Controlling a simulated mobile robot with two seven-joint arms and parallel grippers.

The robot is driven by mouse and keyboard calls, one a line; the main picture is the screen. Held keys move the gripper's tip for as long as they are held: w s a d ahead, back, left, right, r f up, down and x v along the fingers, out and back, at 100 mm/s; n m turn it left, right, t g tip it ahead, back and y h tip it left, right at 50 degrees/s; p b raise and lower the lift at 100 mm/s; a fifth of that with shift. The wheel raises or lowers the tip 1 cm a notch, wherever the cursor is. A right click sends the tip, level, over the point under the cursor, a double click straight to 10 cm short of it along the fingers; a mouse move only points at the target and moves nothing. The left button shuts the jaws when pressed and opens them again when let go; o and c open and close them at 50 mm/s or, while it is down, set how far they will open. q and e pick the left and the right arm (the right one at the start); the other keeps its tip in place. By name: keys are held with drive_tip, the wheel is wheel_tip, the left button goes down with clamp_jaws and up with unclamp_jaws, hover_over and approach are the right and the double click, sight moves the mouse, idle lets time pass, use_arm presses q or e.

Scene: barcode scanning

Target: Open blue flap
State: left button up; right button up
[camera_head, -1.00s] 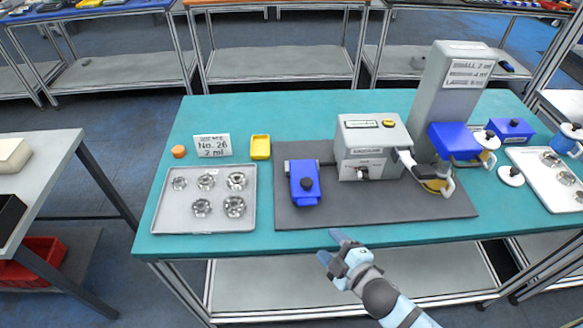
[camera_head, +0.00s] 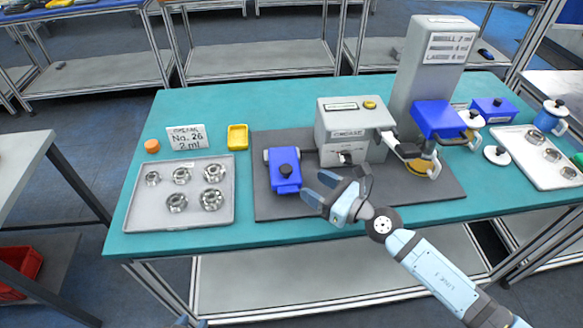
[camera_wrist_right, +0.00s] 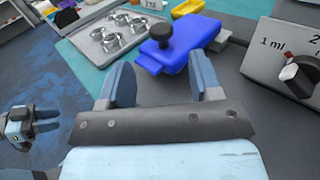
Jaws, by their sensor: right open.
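The blue flap (camera_head: 284,183) with a black knob (camera_head: 286,169) is at the left end of the grey machine (camera_head: 345,119), over the dark mat. In the right wrist view the flap (camera_wrist_right: 178,58) and its knob (camera_wrist_right: 160,34) lie just beyond my fingertips. The flap looks flat and closed. My right gripper (camera_head: 316,187) is open and empty, just right of and in front of the flap, with no visible contact. It also shows in the right wrist view (camera_wrist_right: 160,82). My left gripper (camera_head: 185,322) barely shows at the bottom edge; it also appears in the right wrist view (camera_wrist_right: 20,126), small, its jaws unclear.
A grey tray (camera_head: 133,207) with several metal rings stands left of the dark mat (camera_head: 262,208). A yellow dish (camera_head: 237,138), an orange cap (camera_head: 151,146) and a label card (camera_head: 187,138) are behind it. A tall grey column (camera_head: 427,70) stands right of the machine.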

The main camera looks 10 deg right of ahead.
sight(291, 171)
drive_tip(key=x, duration=0.7)
drive_tip(key=shift+w+a, duration=0.25)
drive_tip(key=shift+d+p, duration=0.1)
drive_tip(key=shift+p, duration=0.25)
clamp_jaws()
